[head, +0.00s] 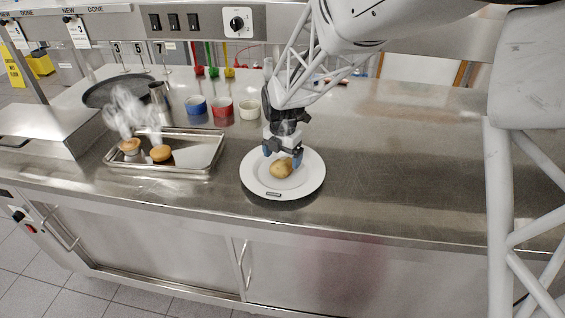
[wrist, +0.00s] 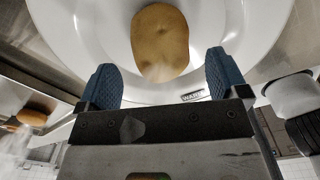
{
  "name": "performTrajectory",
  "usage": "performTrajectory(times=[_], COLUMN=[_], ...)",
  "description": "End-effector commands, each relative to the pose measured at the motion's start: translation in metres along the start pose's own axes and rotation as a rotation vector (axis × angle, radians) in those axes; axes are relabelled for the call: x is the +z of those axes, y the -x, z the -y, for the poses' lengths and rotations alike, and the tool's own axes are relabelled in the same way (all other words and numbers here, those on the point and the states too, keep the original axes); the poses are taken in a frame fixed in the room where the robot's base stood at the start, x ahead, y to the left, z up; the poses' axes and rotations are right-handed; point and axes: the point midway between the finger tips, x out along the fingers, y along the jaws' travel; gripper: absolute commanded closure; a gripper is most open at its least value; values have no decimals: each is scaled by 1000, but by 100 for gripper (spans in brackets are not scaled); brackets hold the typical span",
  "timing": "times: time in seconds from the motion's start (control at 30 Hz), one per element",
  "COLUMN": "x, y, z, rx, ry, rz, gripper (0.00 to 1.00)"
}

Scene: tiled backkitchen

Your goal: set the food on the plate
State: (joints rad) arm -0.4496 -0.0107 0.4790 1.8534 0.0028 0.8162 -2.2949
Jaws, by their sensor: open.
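A tan, potato-like piece of food (head: 281,168) lies on the white round plate (head: 256,184) in the middle of the counter. In the wrist view the food (wrist: 160,42) shows between and just beyond my fingertips, with the plate (wrist: 262,30) around it. My gripper (head: 284,156) is open, low over the plate, its blue fingertips apart on either side of the food. I cannot tell whether a finger touches it. Two more brown food pieces, a left one (head: 130,146) and a right one (head: 161,153), sit in the steel tray (head: 196,160) with steam over them.
Blue (head: 196,106), red (head: 222,107) and cream (head: 249,109) cups stand behind the tray and plate. A dark round pan (head: 112,92) is at the back left. The counter right of the plate is clear; its front edge runs below the plate.

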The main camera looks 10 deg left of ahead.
Motion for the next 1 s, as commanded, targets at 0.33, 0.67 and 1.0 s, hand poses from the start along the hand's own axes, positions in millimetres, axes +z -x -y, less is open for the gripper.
performTrajectory(times=[0.33,0.67,1.0], x=[0,0,0], y=[56,84,86], z=[0,0,0], rx=[1,0,-1], ry=[0,0,0], rz=[1,0,-1], gripper=[8,8,8])
